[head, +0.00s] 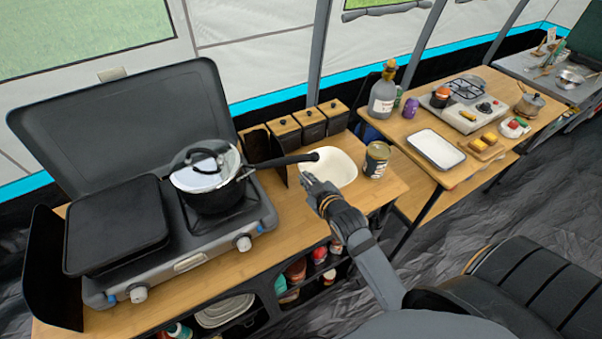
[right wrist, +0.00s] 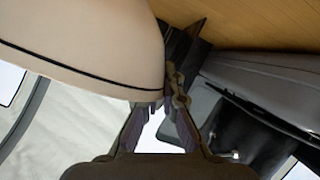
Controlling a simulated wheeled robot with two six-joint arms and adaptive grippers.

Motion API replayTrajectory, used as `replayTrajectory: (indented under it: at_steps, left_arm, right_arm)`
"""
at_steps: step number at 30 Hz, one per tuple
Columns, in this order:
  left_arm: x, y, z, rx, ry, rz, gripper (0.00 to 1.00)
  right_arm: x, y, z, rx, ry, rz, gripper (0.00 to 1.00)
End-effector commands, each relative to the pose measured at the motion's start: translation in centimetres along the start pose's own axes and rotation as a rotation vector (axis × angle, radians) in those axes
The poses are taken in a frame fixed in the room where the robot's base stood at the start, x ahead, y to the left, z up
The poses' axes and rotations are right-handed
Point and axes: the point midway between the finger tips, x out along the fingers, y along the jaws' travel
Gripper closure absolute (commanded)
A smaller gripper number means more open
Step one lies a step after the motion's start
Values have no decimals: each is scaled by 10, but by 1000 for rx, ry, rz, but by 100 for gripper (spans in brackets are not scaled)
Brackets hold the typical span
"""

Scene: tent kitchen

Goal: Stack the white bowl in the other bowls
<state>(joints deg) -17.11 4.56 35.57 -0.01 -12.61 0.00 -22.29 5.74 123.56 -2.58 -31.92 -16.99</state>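The white bowl (head: 337,168) is at the right end of the near wooden counter, beside the pot handle. My right gripper (head: 310,183) is at its near left rim in the head view. In the right wrist view the bowl (right wrist: 80,45) is a large cream shape with a dark line near its rim. There my right gripper's fingertips (right wrist: 163,95) converge at the bowl's edge, one tip partly hidden behind it, and look shut on its wall. Pale stacked dishes (head: 225,311) lie on the shelf below; I cannot tell whether they are bowls. My left gripper is not in view.
A stove with a lidded pot (head: 212,178) fills the counter's left; its long handle (head: 285,161) reaches close to the bowl. A can (head: 376,160) stands just right of the bowl, and dark wood-lidded canisters (head: 312,124) stand behind. A second table holds a white tray (head: 436,148).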

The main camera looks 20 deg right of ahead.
Motion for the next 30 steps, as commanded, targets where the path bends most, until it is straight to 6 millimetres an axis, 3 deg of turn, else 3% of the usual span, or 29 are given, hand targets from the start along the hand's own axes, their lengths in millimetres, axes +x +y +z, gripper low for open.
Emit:
replayTrajectory:
  at_steps: [6, 12, 18, 30]
  left_arm:
    - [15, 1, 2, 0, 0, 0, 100]
    - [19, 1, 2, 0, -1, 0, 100]
    - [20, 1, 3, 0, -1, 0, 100]
    - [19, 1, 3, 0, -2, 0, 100]
  right_arm:
    - [-64, -13, 26, -3, -5, -4, 100]
    - [-104, -17, 37, -3, -4, -1, 100]
    - [-120, -20, 41, -1, 0, 0, 100]
    - [-122, -20, 41, 0, 1, 0, 100]
